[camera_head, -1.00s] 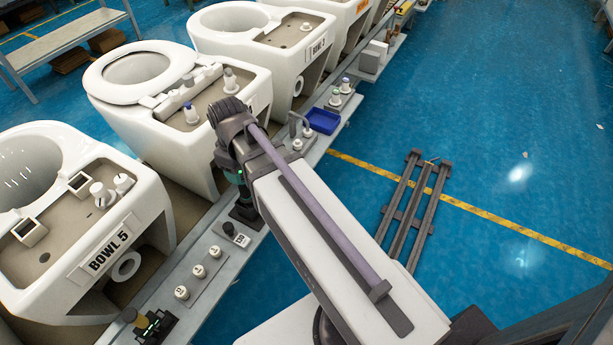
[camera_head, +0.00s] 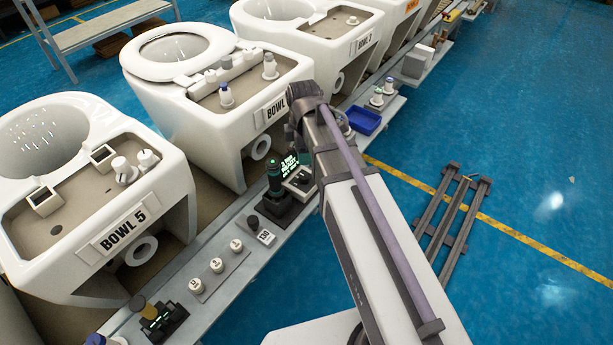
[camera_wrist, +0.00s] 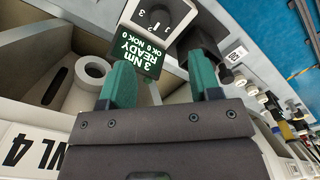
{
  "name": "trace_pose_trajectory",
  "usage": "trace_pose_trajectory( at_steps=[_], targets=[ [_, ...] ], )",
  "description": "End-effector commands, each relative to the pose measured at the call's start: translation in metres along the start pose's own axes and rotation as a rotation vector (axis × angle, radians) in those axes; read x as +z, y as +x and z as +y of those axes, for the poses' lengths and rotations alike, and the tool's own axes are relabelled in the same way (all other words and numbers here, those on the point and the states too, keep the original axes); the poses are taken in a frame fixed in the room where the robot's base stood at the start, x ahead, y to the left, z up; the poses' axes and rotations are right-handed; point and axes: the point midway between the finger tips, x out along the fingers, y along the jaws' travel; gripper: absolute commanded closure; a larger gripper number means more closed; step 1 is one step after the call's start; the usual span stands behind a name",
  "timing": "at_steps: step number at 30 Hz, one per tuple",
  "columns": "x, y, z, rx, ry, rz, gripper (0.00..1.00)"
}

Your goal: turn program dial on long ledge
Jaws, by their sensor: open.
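The program dial (camera_wrist: 158,17) is a dark knob on a pale plate with numbers, at the top of the wrist view. Below it is a dark display (camera_wrist: 137,50) with green-white text, "3 Nm READY". The same display shows in the head view (camera_head: 289,163) on the long ledge (camera_head: 212,306), partly covered by my arm; I cannot make the dial out clearly there. My gripper (camera_wrist: 162,78) has two green fingers, apart and empty, with the display's lower part between and beyond them. The dial lies past the fingertips, not between them.
A black upright tool (camera_head: 275,183) stands close beside the display; a black cylinder (camera_wrist: 201,52) is close to the right finger.

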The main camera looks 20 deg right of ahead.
Motion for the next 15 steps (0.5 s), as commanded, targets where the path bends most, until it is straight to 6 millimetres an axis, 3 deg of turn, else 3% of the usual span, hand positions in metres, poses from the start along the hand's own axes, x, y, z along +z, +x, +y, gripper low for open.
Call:
trace_pose_trajectory(
  at_steps=[12, 15],
  targets=[
    [0.000, 0.091, 0.000, 0.000, 0.003, 0.000, 0.43],
    [0.000, 0.104, 0.000, 0.000, 0.003, 0.000, 0.43]
  ],
)
